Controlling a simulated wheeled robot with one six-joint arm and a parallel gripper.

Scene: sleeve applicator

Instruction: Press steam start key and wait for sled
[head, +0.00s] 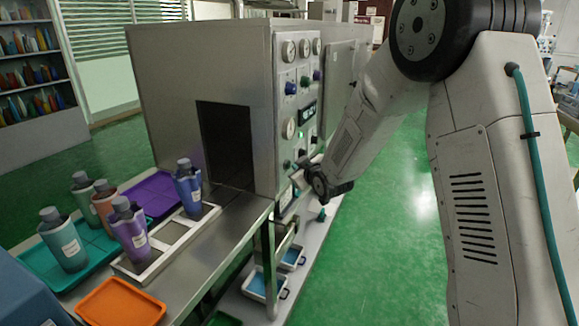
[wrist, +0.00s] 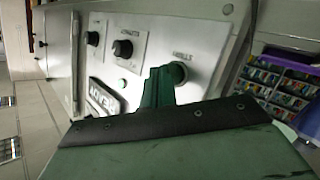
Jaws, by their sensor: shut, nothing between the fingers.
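The steel steam machine (head: 200,70) stands in the middle of the head view, its control panel (head: 289,100) facing right. My gripper (head: 298,165) is at the lower part of this panel, with its fingers shut and empty. The key's label is too blurred to read. A white sled frame (head: 158,268) outside the dark opening (head: 226,145) carries a purple bottle (head: 130,228) and a blue bottle (head: 188,187).
Teal tray (head: 95,247), purple tray (head: 155,193) and orange tray (head: 120,302) lie on the bench at left, with more bottles there. The panel has gauges, a dark knob (wrist: 122,48) and a display (wrist: 103,97). Green floor (head: 405,205) is open to the right.

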